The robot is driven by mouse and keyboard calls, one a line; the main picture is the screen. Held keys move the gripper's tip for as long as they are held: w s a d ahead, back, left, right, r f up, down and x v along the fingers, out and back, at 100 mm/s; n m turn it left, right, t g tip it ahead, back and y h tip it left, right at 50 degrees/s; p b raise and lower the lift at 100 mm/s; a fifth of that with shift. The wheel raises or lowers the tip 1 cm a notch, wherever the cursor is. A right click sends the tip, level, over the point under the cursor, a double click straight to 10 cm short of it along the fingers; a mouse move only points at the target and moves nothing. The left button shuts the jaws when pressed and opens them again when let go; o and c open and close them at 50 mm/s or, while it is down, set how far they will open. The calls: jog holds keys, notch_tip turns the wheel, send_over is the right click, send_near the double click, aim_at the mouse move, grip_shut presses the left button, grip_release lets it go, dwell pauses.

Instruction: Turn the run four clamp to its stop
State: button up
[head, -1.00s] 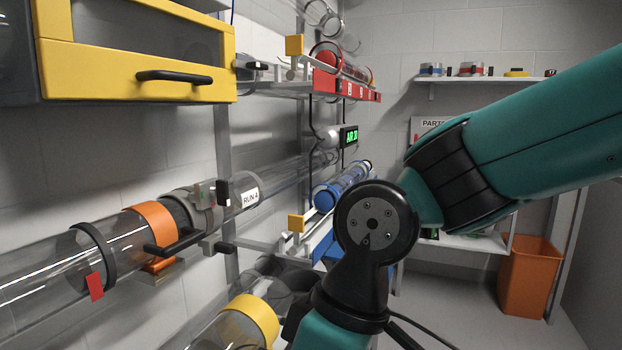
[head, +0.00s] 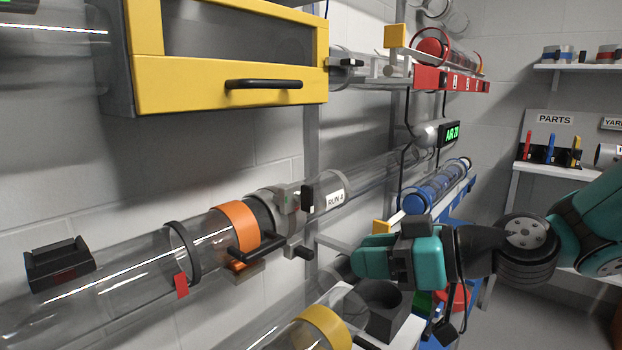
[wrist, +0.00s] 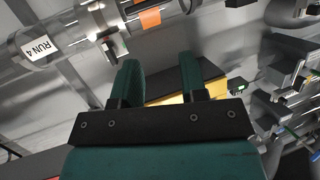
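The run four clamp (head: 287,205) is a grey fitting with black end pieces, around the clear tube beside the RUN 4 label (head: 335,199). An orange band (head: 237,226) sits to its left, and a black bar handle (head: 258,250) sticks out below the band. In the wrist view the clamp (wrist: 110,42) is at the upper left, beyond my fingertips, between the RUN 4 label (wrist: 40,47) and the orange band (wrist: 150,18). My gripper (head: 362,258) is to the right of the clamp and a little lower, apart from it. Its two teal fingers (wrist: 158,66) are spread with nothing gripped.
A yellow-framed cabinet (head: 220,97) with a black handle hangs above the tube. A yellow-collared tube (head: 325,325) and a dark box-like holder (head: 388,310) lie below my gripper. Red (head: 452,80) and blue (head: 435,195) racks stand at the wall behind.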

aim_at(312, 194)
jog(key=w+d+r+m+t+p, duration=0.1)
jog(key=w+d+r+m+t, duration=0.1)
jog(key=w+d+t, duration=0.45)
jog(key=shift+g, duration=0.65)
jog(key=p+x, duration=0.1)
jog(key=x, duration=0.5)
jog(key=p+x, duration=0.2)
jog(key=x, duration=0.4)
jog(key=s+r+p+x, duration=0.1)
jog(key=p+x, duration=0.1)
jog(key=x, duration=0.4)
jog(key=shift+w+a, duration=0.2)
jog(key=shift+a, duration=0.35)
jog(key=shift+w+a+p, duration=0.35)
jog(key=shift+w+a, duration=0.1)
grip_shut()
